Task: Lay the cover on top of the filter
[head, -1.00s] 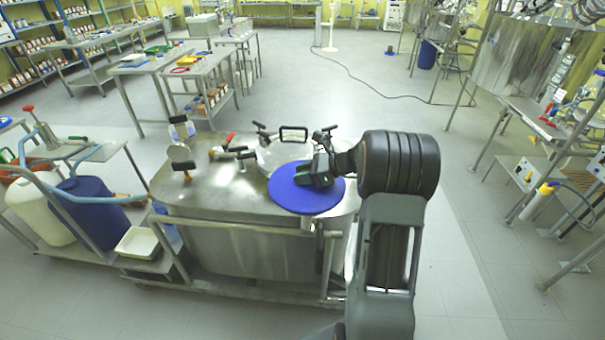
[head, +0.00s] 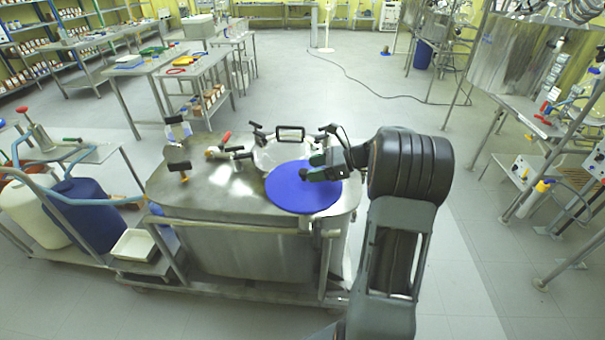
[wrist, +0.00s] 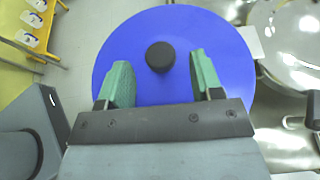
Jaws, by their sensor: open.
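The cover is a round blue disc (head: 304,190) with a black knob (wrist: 160,57) at its middle. In the head view it lies at the right front part of the steel filter's top (head: 215,200), beside the round light lid (head: 280,153). My gripper (head: 318,170) is over the cover. In the wrist view its two green fingers (wrist: 158,80) are apart, with the knob beyond and between their tips, not held. The fingers hide part of the disc. I cannot tell how the cover's underside rests.
Black-handled clamps (head: 179,167) and a red-handled valve (head: 225,140) stand up from the steel top. A cart with a blue drum (head: 95,212) and a white tray (head: 133,245) is at the left.

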